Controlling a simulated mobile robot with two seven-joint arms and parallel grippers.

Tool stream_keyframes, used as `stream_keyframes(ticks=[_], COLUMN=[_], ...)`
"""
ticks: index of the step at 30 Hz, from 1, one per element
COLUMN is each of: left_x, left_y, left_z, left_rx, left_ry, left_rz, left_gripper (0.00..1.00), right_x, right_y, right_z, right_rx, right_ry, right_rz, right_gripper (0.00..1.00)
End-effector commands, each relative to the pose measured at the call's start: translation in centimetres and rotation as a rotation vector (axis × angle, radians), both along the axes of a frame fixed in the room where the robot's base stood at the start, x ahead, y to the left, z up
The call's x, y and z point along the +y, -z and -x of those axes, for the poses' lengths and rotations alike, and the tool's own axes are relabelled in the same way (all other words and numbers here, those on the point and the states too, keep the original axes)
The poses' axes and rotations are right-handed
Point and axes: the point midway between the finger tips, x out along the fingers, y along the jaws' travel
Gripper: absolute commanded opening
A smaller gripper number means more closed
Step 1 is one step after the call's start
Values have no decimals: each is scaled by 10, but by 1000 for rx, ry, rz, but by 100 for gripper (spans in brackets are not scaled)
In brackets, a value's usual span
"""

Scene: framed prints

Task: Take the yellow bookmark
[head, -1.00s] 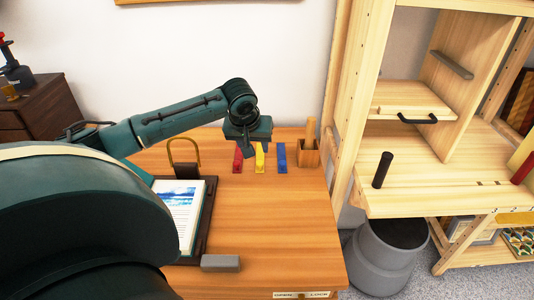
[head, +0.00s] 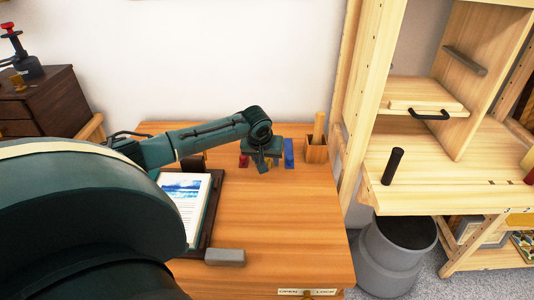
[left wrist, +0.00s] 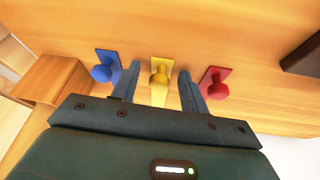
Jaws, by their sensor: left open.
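The yellow bookmark (left wrist: 159,80) lies on the desk between a blue bookmark (left wrist: 106,66) and a red bookmark (left wrist: 215,82), each with a round knob. My left gripper (left wrist: 158,84) is open, with one finger on either side of the yellow bookmark in the left wrist view; I cannot tell whether they touch it. In the head view my left gripper (head: 264,166) covers most of the yellow bookmark. The blue bookmark (head: 288,153) shows to its right and the red bookmark (head: 244,161) partly to its left. My right gripper is not in view.
A wooden holder (head: 316,150) with a stick in it stands at the desk's back right. A wooden shelf unit (head: 450,190) stands right. The desk's front right is clear.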

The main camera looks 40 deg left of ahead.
Motion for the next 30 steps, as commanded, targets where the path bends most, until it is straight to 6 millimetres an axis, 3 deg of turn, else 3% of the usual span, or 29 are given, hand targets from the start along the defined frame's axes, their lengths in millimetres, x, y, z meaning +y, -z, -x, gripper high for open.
stream_keyframes(ticks=[4,20,30], left_x=[0,0,0], left_y=[-1,0,-8], left_z=[0,0,0], left_rx=[0,1,-1], left_ry=[0,-1,-1], left_rz=[0,0,0], left_gripper=[43,0,0], right_x=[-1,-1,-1], right_y=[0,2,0], right_z=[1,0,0], right_rx=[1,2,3], right_ry=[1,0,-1], right_rz=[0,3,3], right_gripper=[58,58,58])
